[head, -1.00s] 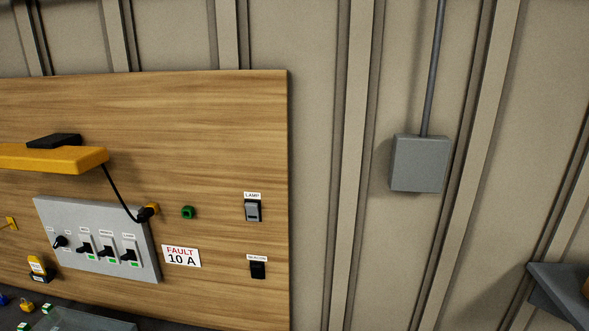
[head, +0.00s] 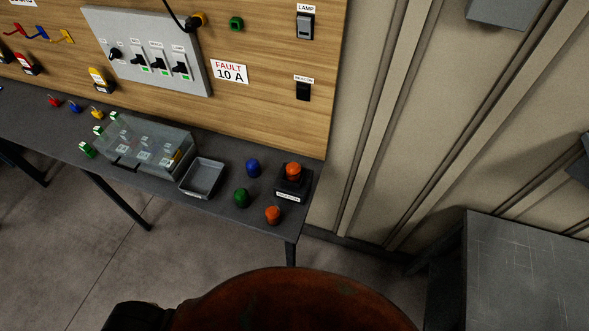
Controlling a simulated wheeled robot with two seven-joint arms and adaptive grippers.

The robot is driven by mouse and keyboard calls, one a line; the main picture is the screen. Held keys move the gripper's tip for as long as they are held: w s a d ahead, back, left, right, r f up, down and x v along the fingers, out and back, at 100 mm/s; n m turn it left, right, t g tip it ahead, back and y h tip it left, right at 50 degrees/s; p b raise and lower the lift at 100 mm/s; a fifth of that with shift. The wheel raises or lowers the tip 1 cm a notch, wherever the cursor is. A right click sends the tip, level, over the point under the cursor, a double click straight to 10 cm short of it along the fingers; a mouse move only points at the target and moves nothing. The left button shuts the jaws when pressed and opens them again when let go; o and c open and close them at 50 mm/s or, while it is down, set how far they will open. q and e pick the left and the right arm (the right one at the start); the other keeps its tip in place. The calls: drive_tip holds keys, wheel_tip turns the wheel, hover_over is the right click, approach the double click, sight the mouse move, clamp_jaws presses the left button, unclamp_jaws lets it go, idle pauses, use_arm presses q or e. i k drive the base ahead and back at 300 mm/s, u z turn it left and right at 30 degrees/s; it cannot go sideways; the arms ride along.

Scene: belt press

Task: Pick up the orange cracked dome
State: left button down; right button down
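Two orange domes show in the head view at the right end of the dark bench. One orange dome (head: 293,170) sits on top of a black beacon base (head: 291,186) with a white label. The other orange dome (head: 272,215) stands on the bench near its front right corner, apart from the base. Cracks are too small to make out on either dome. Neither of my grippers is in view.
A blue dome (head: 253,168) and a green dome (head: 241,198) stand close by. A grey tray (head: 203,178) and a clear box (head: 148,145) lie left of them. A rust-red rounded object (head: 290,300) fills the bottom centre. A grey table (head: 520,255) stands at right.

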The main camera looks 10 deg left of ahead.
sight(293, 171)
drive_tip(key=k, duration=0.5)
drive_tip(key=u, duration=2.2)
drive_tip(key=i, duration=1.9)
drive_tip(key=z, duration=2.6)
